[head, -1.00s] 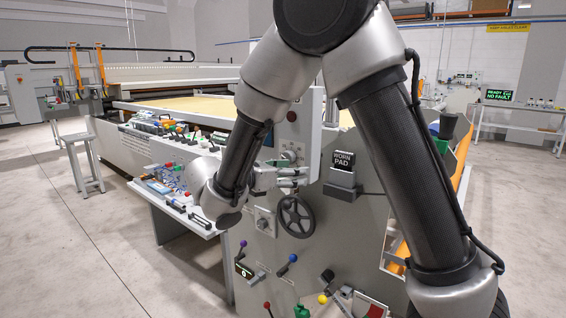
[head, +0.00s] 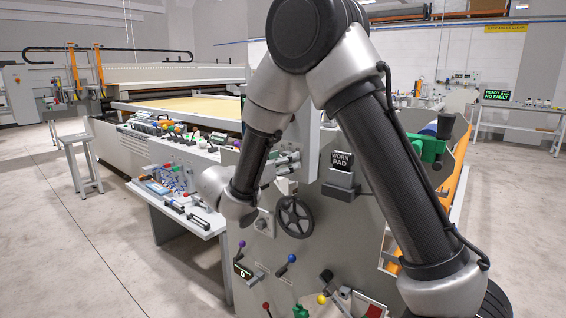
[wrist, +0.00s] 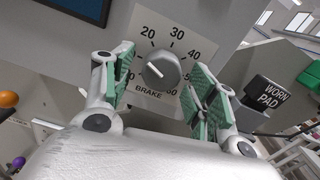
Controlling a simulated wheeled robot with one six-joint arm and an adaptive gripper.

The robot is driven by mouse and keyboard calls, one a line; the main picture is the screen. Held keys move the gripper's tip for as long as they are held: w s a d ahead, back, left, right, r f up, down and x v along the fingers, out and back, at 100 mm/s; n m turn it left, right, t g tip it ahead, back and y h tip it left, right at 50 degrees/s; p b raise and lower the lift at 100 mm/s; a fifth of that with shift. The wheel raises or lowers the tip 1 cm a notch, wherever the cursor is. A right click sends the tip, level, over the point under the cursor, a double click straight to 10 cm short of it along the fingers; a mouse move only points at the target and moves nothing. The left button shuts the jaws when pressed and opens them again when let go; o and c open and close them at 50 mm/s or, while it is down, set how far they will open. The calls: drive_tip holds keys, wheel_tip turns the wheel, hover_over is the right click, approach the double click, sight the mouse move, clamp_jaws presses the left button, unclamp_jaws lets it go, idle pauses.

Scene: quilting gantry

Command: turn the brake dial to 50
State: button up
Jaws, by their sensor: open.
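The brake dial (wrist: 161,69) is a round grey knob on a pale scale plate marked BRAKE, in the middle of the wrist view. Its white pointer line aims to the upper left, to the left of the 20 mark. The marks 20, 30 and 40 are readable; the 50 mark is covered by my right finger. My gripper (wrist: 160,78) is open, with one green-padded finger on each side of the dial. I cannot tell whether the pads touch it. In the head view my gripper (head: 286,163) is at the machine's end panel and hides the dial.
A black handwheel (head: 294,216) sits below my gripper. A WORN PAD sign (head: 342,161) on a grey box is just right; it also shows in the wrist view (wrist: 268,92). Several coloured levers are lower on the panel. A side table (head: 178,212) with small parts stands left.

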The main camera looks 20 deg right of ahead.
drive_tip(key=c, duration=1)
drive_tip(key=shift+c, duration=0.2)
drive_tip(key=shift+w+r+m, duration=0.1)
drive_tip(key=shift+r+m, duration=0.1)
drive_tip(key=shift+m, duration=7.55)
drive_tip(key=shift+r+m, duration=0.15)
drive_tip(key=shift+m, duration=7.6)
